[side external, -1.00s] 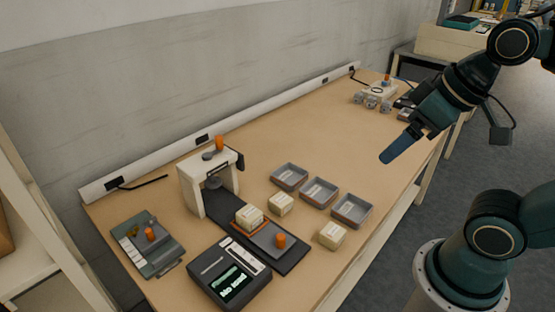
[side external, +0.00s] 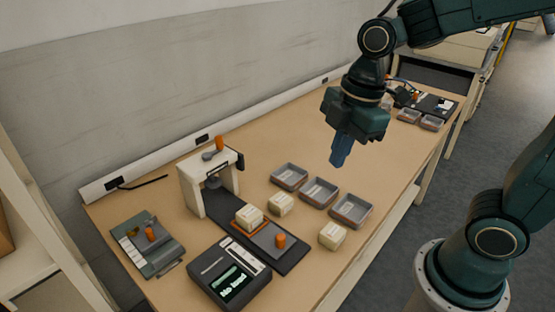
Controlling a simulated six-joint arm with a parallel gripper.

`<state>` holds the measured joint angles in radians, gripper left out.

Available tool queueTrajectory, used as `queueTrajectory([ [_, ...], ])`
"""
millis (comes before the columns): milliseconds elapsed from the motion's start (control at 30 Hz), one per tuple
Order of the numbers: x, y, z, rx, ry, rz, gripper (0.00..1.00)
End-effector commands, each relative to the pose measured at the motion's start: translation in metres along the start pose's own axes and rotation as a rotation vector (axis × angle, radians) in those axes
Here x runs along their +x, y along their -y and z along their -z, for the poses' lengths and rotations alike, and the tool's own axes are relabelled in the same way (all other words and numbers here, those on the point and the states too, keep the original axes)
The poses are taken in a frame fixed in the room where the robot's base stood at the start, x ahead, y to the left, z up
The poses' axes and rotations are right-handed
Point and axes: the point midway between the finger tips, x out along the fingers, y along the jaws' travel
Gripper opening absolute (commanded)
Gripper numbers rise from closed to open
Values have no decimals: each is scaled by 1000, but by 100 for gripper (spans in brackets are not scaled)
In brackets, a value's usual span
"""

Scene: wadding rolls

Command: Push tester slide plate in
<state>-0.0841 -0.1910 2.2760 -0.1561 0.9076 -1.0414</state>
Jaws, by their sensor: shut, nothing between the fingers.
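The tester (side external: 188,176) is a white arch-shaped frame near the wall, with an orange-topped lever above it. A dark base track (side external: 291,260) runs out from under it toward the front right. The slide plate (side external: 265,239) lies on the track, drawn out in front of the arch. It has an orange upright knob (side external: 281,241) at its near end and carries a cream wadding roll block (side external: 248,217) on an orange-edged seat. My gripper (side external: 338,163) is shut and empty, pointing down, high above the table and right of the tester, apart from everything.
Three grey trays (side external: 319,205) stand in a row right of the tester. Loose cream blocks lie near them, one (side external: 281,204) beside the track and one (side external: 332,236) farther right. A dark display box (side external: 230,296) and a green-grey device (side external: 147,246) stand at front left.

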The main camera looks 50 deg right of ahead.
Motion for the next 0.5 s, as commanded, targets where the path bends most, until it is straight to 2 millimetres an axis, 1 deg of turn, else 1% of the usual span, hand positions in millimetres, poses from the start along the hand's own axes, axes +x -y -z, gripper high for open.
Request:
queueTrajectory([
  [33,8,-4,5,-80,4,30,0],
  [233,38,-16,23,-410,-6,134,0],
  [500,86,-24,45,-848,-70,274,0],
])
